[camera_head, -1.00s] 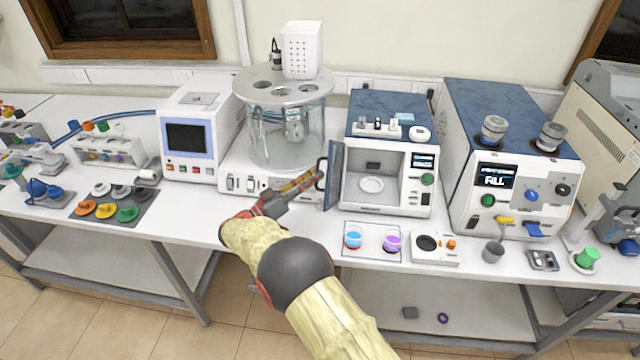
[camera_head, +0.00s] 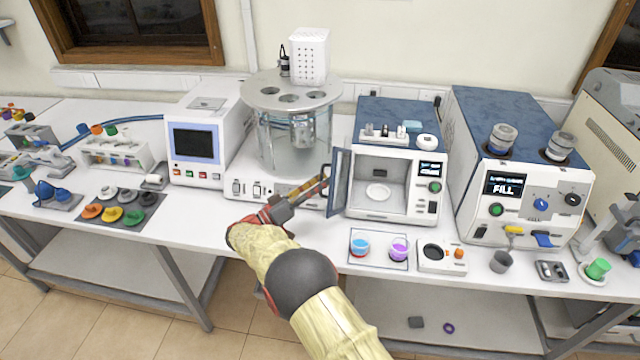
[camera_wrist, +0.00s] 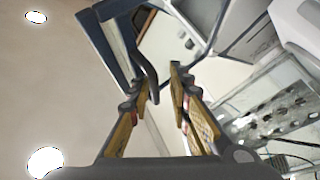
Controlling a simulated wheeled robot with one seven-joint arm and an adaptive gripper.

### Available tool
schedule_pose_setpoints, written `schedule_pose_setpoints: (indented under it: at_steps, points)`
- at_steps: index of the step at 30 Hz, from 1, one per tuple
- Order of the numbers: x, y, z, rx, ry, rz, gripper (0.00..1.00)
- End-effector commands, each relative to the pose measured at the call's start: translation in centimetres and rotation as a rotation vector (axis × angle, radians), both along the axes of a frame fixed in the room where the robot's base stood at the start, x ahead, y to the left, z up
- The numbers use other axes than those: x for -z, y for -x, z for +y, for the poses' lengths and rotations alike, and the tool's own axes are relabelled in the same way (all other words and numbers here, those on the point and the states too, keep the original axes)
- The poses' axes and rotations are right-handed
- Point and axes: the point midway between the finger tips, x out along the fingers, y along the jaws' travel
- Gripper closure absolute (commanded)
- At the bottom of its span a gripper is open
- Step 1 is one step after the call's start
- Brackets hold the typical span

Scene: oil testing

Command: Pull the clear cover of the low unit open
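The low blue-topped white unit (camera_head: 395,212) stands on the bench right of centre. Its front door (camera_head: 341,184), a blue-framed clear panel, stands swung out to the left, and the lit chamber with a round white plate (camera_head: 378,191) shows. My gripper (camera_head: 322,182) is at the door's outer left side, by its dark handle. In the wrist view the blue door frame (camera_wrist: 108,45) is at upper left. The dark curved handle (camera_wrist: 150,75) lies close to the left finger, within the gap of my open gripper (camera_wrist: 158,72). Whether they touch, I cannot tell.
A glass bath (camera_head: 290,135) with a round metal lid stands left of the door, close to my gripper. A tray with blue and purple cups (camera_head: 378,265) and a small white device (camera_head: 441,258) sit in front of the unit. A larger blue-topped machine (camera_head: 520,190) is to the right.

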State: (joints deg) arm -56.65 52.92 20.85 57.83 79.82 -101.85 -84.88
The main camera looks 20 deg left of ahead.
Motion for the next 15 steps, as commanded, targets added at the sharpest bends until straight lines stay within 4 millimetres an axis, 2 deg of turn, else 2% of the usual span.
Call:
schedule_pose_setpoints:
  at_steps: [11,15]
  points:
    - [-0.29,0.21,0.22,-0.002,-0.002,-0.005,0.74]
    - [-0.02,0.98,0.82,-0.002,-0.002,-0.005,0.74]
